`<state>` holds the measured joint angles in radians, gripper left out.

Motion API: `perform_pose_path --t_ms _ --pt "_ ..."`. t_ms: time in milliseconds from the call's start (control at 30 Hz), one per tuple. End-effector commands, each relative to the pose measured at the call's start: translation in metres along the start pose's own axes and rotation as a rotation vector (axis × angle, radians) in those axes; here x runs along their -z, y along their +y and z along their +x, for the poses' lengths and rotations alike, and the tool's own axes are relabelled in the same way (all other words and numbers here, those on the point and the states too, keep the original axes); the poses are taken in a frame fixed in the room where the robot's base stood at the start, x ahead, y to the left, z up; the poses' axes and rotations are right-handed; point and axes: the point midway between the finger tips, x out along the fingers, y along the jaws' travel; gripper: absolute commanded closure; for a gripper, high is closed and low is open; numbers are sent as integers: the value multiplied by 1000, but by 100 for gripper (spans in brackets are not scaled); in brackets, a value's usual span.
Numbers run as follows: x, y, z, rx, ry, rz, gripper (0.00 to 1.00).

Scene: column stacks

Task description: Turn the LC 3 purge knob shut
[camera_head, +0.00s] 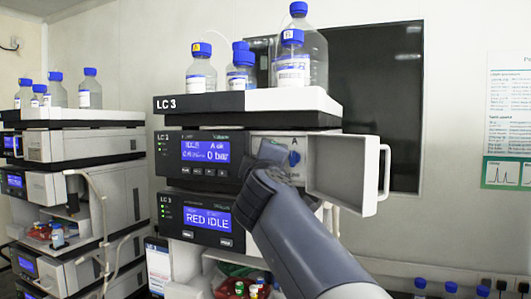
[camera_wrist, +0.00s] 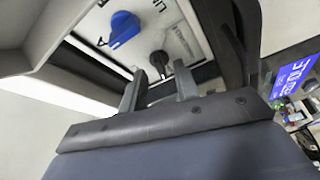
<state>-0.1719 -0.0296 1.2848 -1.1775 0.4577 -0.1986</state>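The LC 3 stack (camera_head: 190,104) stands in the middle, with the door (camera_head: 345,165) of its upper module swung open to the right. A blue knob (camera_head: 294,158) shows in the opened bay. In the wrist view the blue knob (camera_wrist: 124,28) is on a pale panel, beside a smaller black knob (camera_wrist: 157,62). I cannot tell by label which is the purge knob. My gripper (camera_wrist: 161,72) is open; its fingers point at the panel, with the black knob ahead of the gap. The blue knob is outside the fingers. In the head view my gripper (camera_head: 268,155) partly hides the bay.
Bottles with blue caps (camera_head: 240,68) stand on top of the stack. The lower module's screen (camera_head: 208,219) reads RED IDLE. Another stack (camera_head: 75,145) stands to the left. The open door is close to the right of my gripper.

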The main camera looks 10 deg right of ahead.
Motion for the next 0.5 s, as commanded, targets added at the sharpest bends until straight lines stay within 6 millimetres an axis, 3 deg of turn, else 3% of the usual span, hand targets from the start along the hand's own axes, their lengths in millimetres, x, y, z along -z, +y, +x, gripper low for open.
perform_pose_path --t_ms 133,433,500 --pt "0 0 11 1 -1 0 70" --pt "0 -1 13 0 0 0 70" --pt "0 -1 13 0 0 0 75"
